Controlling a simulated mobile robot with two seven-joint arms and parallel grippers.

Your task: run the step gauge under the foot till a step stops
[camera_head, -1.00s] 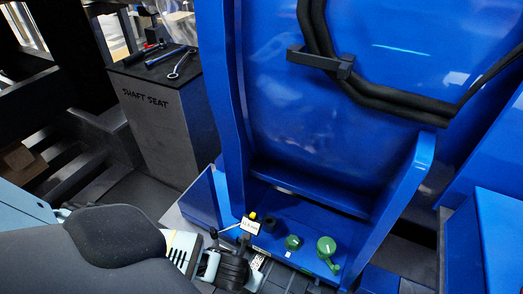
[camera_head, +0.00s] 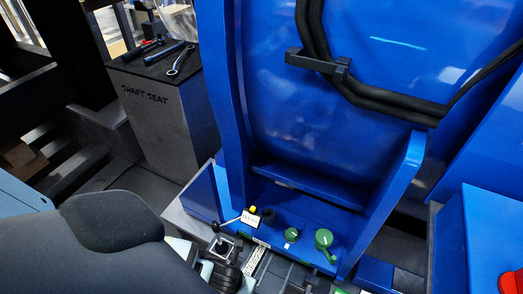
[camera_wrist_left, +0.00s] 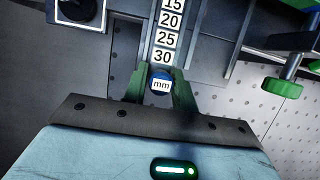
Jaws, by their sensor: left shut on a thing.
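The step gauge (camera_wrist_left: 166,38) is a pale strip marked 15, 20, 25 and 30, running up out of the left wrist view. Its round blue end marked "mm" (camera_wrist_left: 161,83) sits between the green fingers of my left gripper (camera_wrist_left: 160,92), which is shut on it. In the head view the gauge (camera_head: 255,262) lies low in the centre, pointing toward the blue motor frame (camera_head: 310,195). The gauge's far tip and any contact under the foot cannot be made out. My left arm covers the lower left. My right gripper is not in view.
A black-knobbed lever (camera_head: 216,228) and a small white tag (camera_head: 250,217) stand left of the gauge. Green knobs (camera_head: 291,235) (camera_head: 324,240) stand to its right. A "SHAFT SEAT" stand (camera_head: 165,115) holds tools.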

